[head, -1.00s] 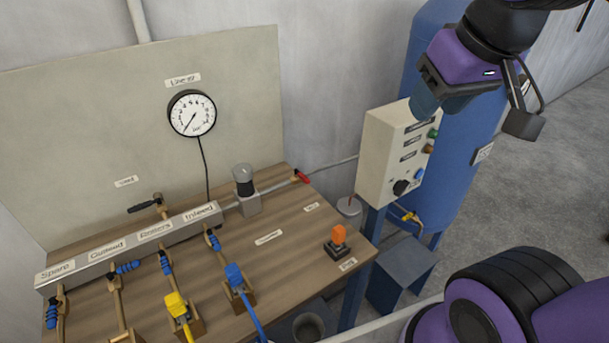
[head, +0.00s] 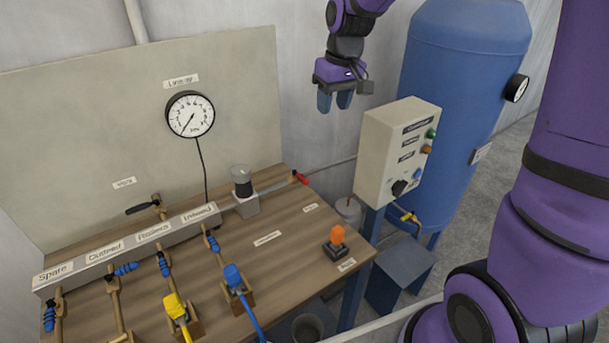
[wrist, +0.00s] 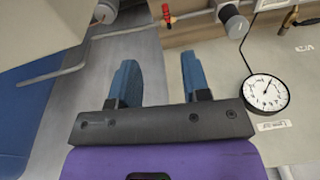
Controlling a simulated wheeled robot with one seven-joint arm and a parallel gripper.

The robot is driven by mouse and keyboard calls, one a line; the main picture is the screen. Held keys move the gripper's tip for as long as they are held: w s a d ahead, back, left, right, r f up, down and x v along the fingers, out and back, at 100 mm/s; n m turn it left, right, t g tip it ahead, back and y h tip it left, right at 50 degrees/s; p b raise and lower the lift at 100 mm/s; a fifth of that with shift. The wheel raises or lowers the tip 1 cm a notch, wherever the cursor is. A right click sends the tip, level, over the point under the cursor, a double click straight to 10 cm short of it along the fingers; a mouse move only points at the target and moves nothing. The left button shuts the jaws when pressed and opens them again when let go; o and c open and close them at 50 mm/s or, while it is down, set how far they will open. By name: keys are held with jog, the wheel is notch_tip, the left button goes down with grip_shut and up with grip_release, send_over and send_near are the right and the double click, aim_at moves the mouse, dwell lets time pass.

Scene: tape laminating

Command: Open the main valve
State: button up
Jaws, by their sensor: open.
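A small valve with a red handle (head: 301,178) sits on the grey pipe at the back right corner of the bench; it also shows at the top of the wrist view (wrist: 166,15). In the wrist view the handle lies across the pipe. The small labels are too blurred to tell which valve is named main. My gripper (head: 335,102) hangs in the air above and to the right of the red handle, with its blue fingers pointing down. In the wrist view my gripper (wrist: 157,62) is open, with nothing between the fingers and apart from the valve.
A grey control box (head: 385,155) stands right of the bench, before a blue tank (head: 455,90). A filter with a dark bowl (head: 242,182) stands left of the red handle. A round gauge (head: 190,113) hangs on the back panel. A black-handled valve (head: 143,208) is further left.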

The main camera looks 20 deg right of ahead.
jog(key=g+y, duration=0.1)
jog(key=g, duration=0.1)
send_near(302, 178)
jog(key=shift+n, duration=0.4)
jog(key=f, duration=0.8)
jog(key=shift+s+a+f, duration=0.2)
jog(key=shift+a+f, duration=0.2)
grip_shut()
